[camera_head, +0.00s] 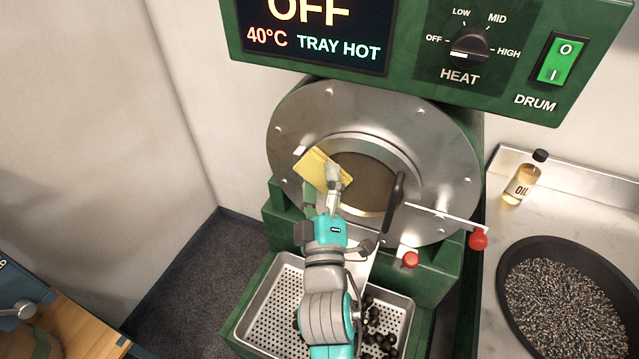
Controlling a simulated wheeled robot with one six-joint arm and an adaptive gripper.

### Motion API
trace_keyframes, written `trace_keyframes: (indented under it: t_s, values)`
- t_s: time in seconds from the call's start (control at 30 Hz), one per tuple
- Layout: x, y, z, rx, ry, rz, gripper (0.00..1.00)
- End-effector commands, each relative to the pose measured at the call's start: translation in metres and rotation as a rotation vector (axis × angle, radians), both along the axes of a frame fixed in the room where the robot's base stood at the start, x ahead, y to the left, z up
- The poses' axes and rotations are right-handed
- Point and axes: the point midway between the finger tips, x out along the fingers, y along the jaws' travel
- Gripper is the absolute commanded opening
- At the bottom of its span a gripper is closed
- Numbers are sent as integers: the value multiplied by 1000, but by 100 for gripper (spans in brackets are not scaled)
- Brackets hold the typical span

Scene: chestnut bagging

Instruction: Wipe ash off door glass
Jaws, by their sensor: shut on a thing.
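The round steel roaster door (440,140) faces me, with a brownish, dull round glass (372,180) in its middle. My gripper (327,182) is shut on a yellow cloth (318,166) and holds it at the left edge of the glass, over the steel ring. I cannot tell whether the cloth touches the glass. My gripper and the cloth hide the left part of the glass. A black door handle (395,200) stands at the right of the glass.
A perforated tray (262,318) with several dark chestnuts (378,342) lies below the door. A lever with a red knob (478,239) sticks out to the right. The green control panel (410,40) overhangs above. An oil bottle (524,178) and a black pan (512,262) stand on the right counter.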

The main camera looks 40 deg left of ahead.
Motion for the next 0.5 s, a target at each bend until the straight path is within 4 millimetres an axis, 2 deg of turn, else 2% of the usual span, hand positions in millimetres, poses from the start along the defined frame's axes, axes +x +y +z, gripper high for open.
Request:
trace_keyframes:
  t_s: [0.17, 0.5]
  values:
    - [1, -6, 0, 0, 1, -1, 38]
    - [6, -31, 0, 0, 1, -2, 38]
